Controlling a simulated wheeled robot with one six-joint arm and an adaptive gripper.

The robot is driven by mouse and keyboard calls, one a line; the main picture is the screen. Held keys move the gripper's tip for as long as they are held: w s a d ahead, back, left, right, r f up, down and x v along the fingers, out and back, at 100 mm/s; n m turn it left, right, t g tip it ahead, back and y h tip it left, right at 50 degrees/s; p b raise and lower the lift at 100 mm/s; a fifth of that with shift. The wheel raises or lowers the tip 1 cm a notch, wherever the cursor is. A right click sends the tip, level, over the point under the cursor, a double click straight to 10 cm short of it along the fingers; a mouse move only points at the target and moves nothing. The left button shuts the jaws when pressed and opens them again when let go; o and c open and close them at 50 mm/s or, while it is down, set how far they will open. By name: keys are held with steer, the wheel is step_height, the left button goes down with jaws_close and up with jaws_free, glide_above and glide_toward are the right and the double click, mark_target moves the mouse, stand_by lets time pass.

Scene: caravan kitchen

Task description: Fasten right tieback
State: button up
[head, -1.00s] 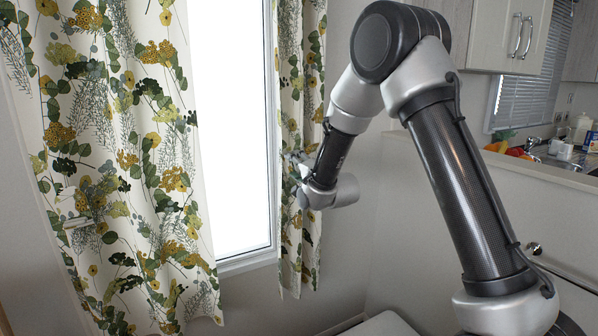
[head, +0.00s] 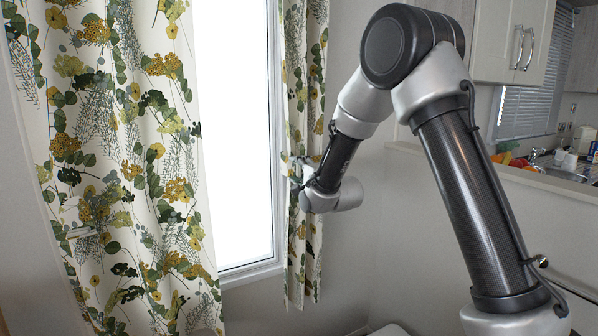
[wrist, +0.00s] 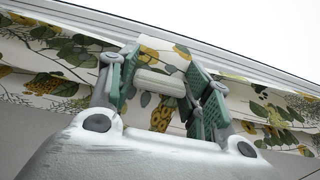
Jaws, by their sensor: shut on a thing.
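The right curtain (head: 302,90), white with green and yellow leaves, hangs narrow at the window's right side. My gripper (head: 292,172) is at its middle height, partly hidden by my wrist. In the wrist view my gripper (wrist: 160,76) has its green-padded fingers on either side of a short pale bar (wrist: 160,83), which I take to be the right tieback. It is shut on this piece. Patterned cloth (wrist: 60,65) lies behind and beside the fingers. I cannot tell whether the tieback is fastened or how far it goes around the curtain.
The bright window (head: 235,130) lies between the curtains. The wide left curtain (head: 120,170) hangs beside it, with a small pale bar (head: 82,231) against it. A counter with a sink (head: 570,172) and a wall cupboard (head: 500,40) are at the right.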

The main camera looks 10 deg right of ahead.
steer(key=o, duration=1.4)
steer(key=v, duration=1.2)
